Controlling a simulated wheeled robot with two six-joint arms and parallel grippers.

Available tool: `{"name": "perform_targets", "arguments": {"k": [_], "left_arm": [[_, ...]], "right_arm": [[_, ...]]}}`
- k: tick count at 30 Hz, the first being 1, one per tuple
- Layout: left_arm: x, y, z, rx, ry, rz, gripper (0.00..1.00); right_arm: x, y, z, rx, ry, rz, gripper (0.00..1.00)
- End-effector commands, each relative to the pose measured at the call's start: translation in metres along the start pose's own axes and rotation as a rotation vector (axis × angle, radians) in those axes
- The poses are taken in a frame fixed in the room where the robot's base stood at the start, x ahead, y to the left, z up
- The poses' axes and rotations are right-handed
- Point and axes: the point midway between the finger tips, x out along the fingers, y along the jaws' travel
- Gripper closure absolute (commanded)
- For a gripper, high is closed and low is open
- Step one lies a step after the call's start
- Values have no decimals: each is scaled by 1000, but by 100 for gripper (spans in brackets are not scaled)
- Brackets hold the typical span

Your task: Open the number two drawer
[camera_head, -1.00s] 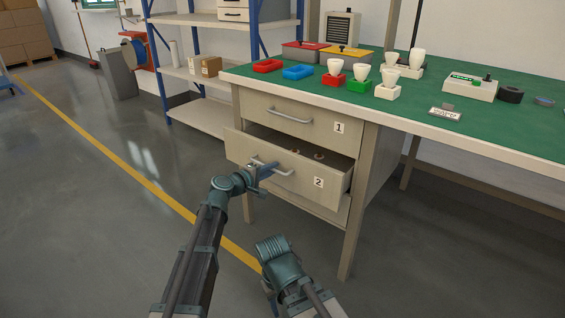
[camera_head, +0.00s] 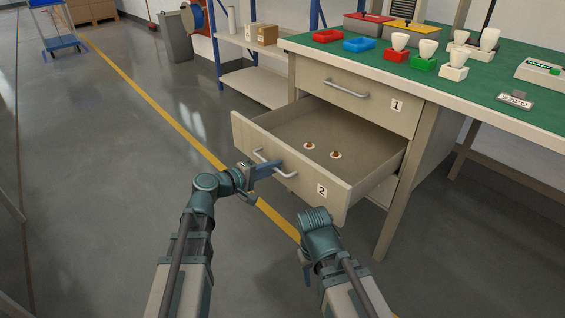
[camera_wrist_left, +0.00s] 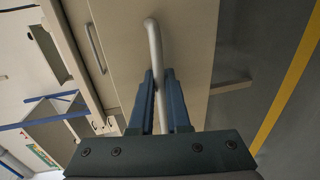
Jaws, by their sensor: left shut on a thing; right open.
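The number two drawer (camera_head: 290,165) is pulled well out of the bench, below the closed drawer one (camera_head: 358,95). Two small round pieces (camera_head: 322,150) lie on its floor. My left gripper (camera_head: 272,168) is shut on the drawer two handle (camera_head: 287,174), a silver bar. In the left wrist view the handle (camera_wrist_left: 153,42) passes between the blue fingers (camera_wrist_left: 158,100). My right gripper (camera_head: 306,262) is low in front of the bench, apart from the drawer, with its fingers mostly hidden behind its own wrist.
The green bench top (camera_head: 465,85) carries red, blue and green holders, several white bulbs and a tester (camera_head: 540,73). A bench leg (camera_head: 400,205) stands right of the drawer. Shelving (camera_head: 255,85) stands behind.

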Motion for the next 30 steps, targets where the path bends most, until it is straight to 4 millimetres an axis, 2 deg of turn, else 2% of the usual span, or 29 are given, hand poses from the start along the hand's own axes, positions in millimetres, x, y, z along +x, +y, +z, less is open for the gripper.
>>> {"name": "perform_targets", "arguments": {"k": [4, 15, 16, 18, 26, 30], "left_arm": [[-6, -2, 0, 1, 0, -1, 100], [-7, -2, 0, 1, 0, -1, 100], [-7, -2, 0, 1, 0, -1, 84], [-7, -2, 0, 1, 0, -1, 73], [-7, -2, 0, 0, 0, 0, 73], [-17, -1, 0, 0, 1, -1, 73]], "right_arm": [[0, 0, 0, 0, 0, 0, 50], [0, 0, 0, 0, 0, 0, 50], [0, 0, 0, 0, 0, 0, 50], [0, 0, 0, 0, 0, 0, 50], [0, 0, 0, 0, 0, 0, 50], [-3, 0, 0, 0, 0, 0, 50]]}}
